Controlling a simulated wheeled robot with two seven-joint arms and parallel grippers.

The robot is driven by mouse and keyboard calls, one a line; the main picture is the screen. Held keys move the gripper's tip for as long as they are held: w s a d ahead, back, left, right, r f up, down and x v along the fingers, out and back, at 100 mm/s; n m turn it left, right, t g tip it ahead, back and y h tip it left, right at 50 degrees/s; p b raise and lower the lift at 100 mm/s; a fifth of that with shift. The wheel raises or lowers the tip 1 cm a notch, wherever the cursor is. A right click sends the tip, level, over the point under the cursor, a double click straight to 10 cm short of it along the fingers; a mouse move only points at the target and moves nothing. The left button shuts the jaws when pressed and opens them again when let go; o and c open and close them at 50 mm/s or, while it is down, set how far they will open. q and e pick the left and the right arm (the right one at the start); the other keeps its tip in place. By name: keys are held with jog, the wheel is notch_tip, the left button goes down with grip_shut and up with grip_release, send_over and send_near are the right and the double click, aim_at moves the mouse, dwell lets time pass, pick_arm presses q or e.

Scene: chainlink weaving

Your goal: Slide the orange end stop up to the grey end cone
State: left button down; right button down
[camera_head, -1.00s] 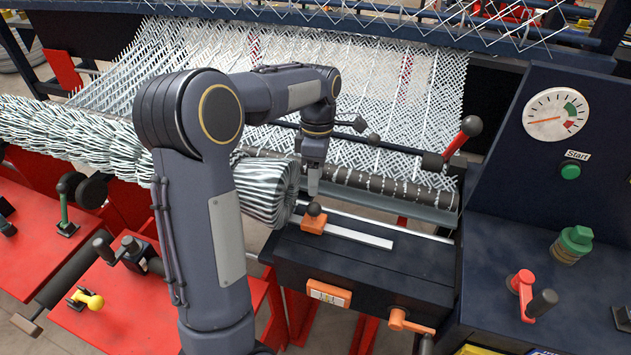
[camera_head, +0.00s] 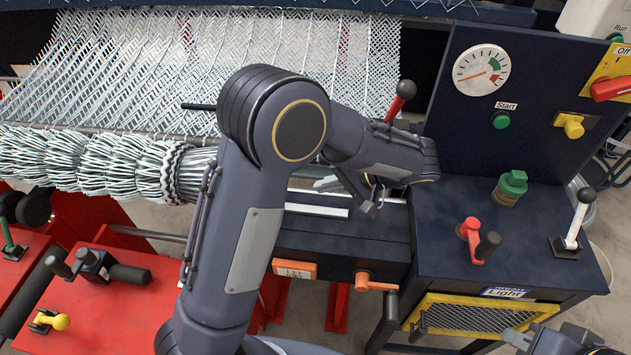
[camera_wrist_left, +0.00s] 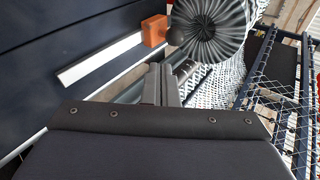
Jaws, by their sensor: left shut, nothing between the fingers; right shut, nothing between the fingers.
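The orange end stop (camera_wrist_left: 154,30) is a small block at the end of a pale strip in the left wrist view, with a dark round knob beside it. It is close to the round end of the wire roll (camera_wrist_left: 217,28); whether they touch I cannot tell. My arm hides the stop in the head view. My right gripper (camera_head: 515,339) is shut and empty at the lower right.
The pale strip (camera_head: 317,211) lies on the dark bench. An orange crank (camera_head: 366,281) is at its front. A red-handled lever (camera_head: 403,95) stands behind my forearm. A red crank (camera_head: 470,235) and a green cap (camera_head: 513,182) are on the right cabinet.

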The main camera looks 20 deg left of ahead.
pick_arm(q)
jog(key=p+x, duration=0.1)
jog(key=x, duration=0.2)
jog(key=r+p+x, duration=0.1)
jog(key=x, duration=0.3)
jog(key=a+p+x, duration=0.1)
jog(key=x, duration=0.3)
jog(key=shift+a+r, duration=0.15)
jog(key=shift+a, duration=0.05)
jog(key=shift+s, duration=0.1)
jog(key=a+b, duration=0.2)
jog(key=a, duration=0.1)
jog(key=shift+s+a, duration=0.3)
jog(key=shift+s, duration=0.1)
jog(key=shift+s+a, duration=0.1)
jog(key=shift+a, duration=0.2)
